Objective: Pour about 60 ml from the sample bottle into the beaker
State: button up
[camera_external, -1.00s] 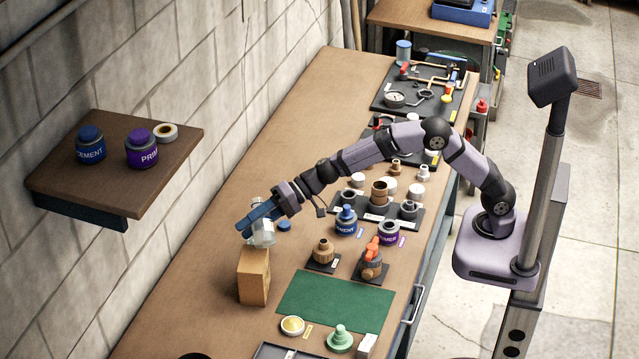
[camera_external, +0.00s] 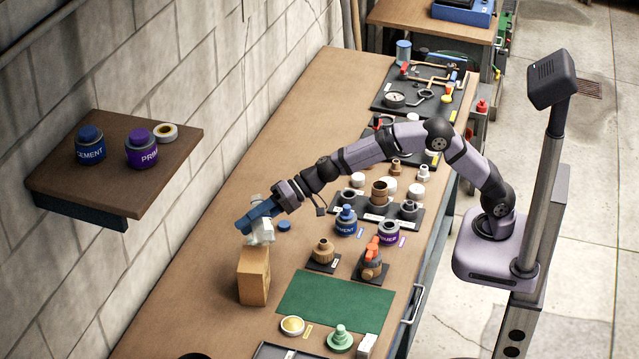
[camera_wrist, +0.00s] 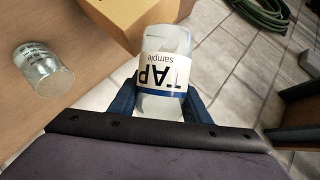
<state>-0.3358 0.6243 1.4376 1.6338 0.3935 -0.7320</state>
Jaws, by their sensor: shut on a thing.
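My gripper (camera_external: 256,219) has blue fingers and is shut on the sample bottle (camera_external: 263,234), a clear bottle with a white label, just above a cardboard box. In the wrist view the bottle (camera_wrist: 163,75) sits between the fingers. Its label reads "TAP sample" upside down above a blue band. The bottle looks tilted, and I cannot make out its liquid level. A clear glass beaker (camera_wrist: 42,70) with dark print stands on the bench to the left in the wrist view, apart from the bottle.
The cardboard box (camera_external: 254,276) stands close to the held bottle. A blue cap (camera_external: 284,225) lies to the right. Jars and fittings, a green mat (camera_external: 336,306) and a wall shelf (camera_external: 60,186) surround this spot. Bare bench lies on the wall side.

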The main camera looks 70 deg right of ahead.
jog(key=n+t+h+p, duration=0.1)
jog(key=n+p, duration=0.1)
jog(key=r+n+t+h+p, duration=0.1)
jog(key=n+h+p, duration=0.1)
jog(key=r+n+t+h+p, duration=0.1)
jog(key=n+h+p, duration=0.1)
jog(key=shift+w+d+n+p, duration=0.15)
jog(key=shift+w+n+p, duration=0.2)
jog(key=shift+n, duration=0.05)
dwell(0.5)
jog(key=shift+f+t, duration=0.1)
jog(key=shift+t, duration=0.2)
dwell(1.5)
